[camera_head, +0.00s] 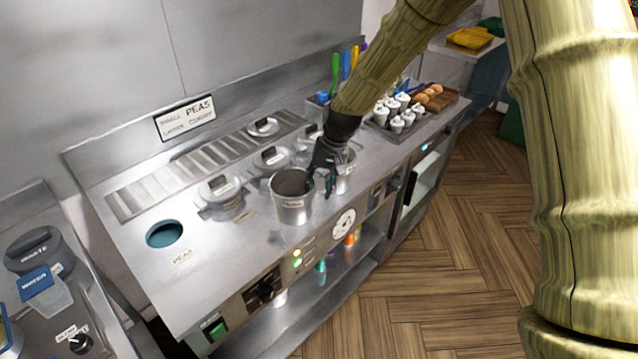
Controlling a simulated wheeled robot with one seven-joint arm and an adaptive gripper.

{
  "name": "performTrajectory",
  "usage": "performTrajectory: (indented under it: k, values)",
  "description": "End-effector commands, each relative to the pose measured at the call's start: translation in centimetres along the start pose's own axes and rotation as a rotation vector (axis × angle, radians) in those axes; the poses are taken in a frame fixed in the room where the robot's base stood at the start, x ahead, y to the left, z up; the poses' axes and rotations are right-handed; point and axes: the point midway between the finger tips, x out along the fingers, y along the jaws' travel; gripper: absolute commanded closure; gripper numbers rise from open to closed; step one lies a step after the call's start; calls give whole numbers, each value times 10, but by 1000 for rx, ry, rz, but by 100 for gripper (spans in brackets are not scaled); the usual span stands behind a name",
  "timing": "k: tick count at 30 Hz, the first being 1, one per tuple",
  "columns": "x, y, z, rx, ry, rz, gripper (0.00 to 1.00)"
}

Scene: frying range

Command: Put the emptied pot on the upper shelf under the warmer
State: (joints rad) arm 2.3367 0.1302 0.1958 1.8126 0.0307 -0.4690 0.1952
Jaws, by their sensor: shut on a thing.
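I cannot tell whether the pot's base touches the counter. Under the counter (225,265), an open shelf (330,285) holds a few small bottles. Another opening with a pale shelf (424,180) shows further right. I cannot tell which is the upper shelf.
Lidded pots (222,192) sit in the counter behind the held pot. Another metal container (346,172) stands just right of my gripper. A round teal-lined hole (165,234) is at the left. A tray of white-topped shakers (398,112) stands at the right. The wooden floor (440,270) in front is clear.

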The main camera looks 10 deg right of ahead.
Motion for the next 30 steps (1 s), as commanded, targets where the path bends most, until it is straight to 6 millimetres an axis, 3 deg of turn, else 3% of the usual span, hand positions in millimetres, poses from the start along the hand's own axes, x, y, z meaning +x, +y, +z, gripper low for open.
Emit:
performTrajectory:
  k: [1, 4, 5, 19, 30]
  values:
    - [1, 0, 0, 0, 0, 0, 60]
    - [1, 0, 0, 0, 0, 0, 42]
    - [1, 0, 0, 0, 0, 0, 40]
    - [-7, 0, 0, 0, 1, 0, 40]
    - [-52, 0, -1, -1, 3, -1, 40]
